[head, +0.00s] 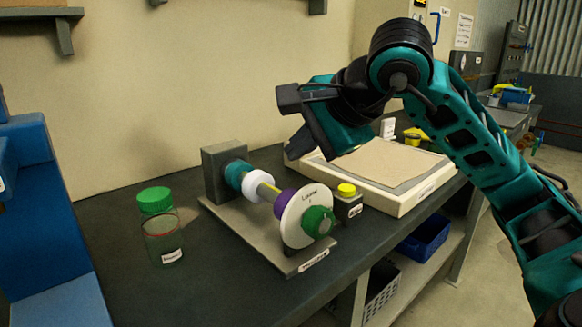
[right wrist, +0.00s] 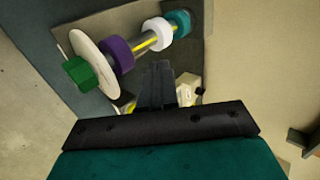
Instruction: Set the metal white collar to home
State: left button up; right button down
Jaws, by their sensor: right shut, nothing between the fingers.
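The white collar (head: 251,185) sits around a horizontal shaft, close to a teal collar (head: 236,173) at the grey block end. A bare stretch of shaft with a yellow stripe (head: 268,191) lies between it and the purple collar (head: 286,203). In the right wrist view, the white collar (right wrist: 158,33) shows beyond my fingers. My right gripper (head: 297,147) is shut and empty, above and behind the shaft, apart from the collar. Its fingers show in the right wrist view (right wrist: 158,78). My left gripper is not in view.
A white labelled disc (head: 300,222) with a green knob (head: 318,221) ends the shaft. A yellow-topped button box (head: 346,200) stands beside it. A clear jar (head: 163,240) and a green-lidded container (head: 155,201) stand left. A sand-coloured tray (head: 385,205) lies right. The front bench is clear.

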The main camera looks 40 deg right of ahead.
aim_at(259, 173)
jog(key=b+x, duration=0.1)
jog(key=x, duration=0.8)
jog(key=shift+w+f, duration=0.1)
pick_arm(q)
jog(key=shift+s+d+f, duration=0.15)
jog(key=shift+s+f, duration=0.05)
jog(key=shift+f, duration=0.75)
pick_arm(e)
jog(key=shift+w+a, duration=0.1)
jog(key=shift+w, duration=0.35)
jog(key=w, duration=0.1)
jog(key=w+p, duration=0.1)
jog(key=shift+w+a+r, duration=0.1)
jog(key=shift+w+r, duration=0.1)
jog(key=shift+w, duration=0.05)
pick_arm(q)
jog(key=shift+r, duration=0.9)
pick_arm(e)
jog(key=shift+w+f, duration=0.15)
jog(key=shift+w, duration=0.25)
pick_arm(q)
jog(key=shift+p, duration=0.3)
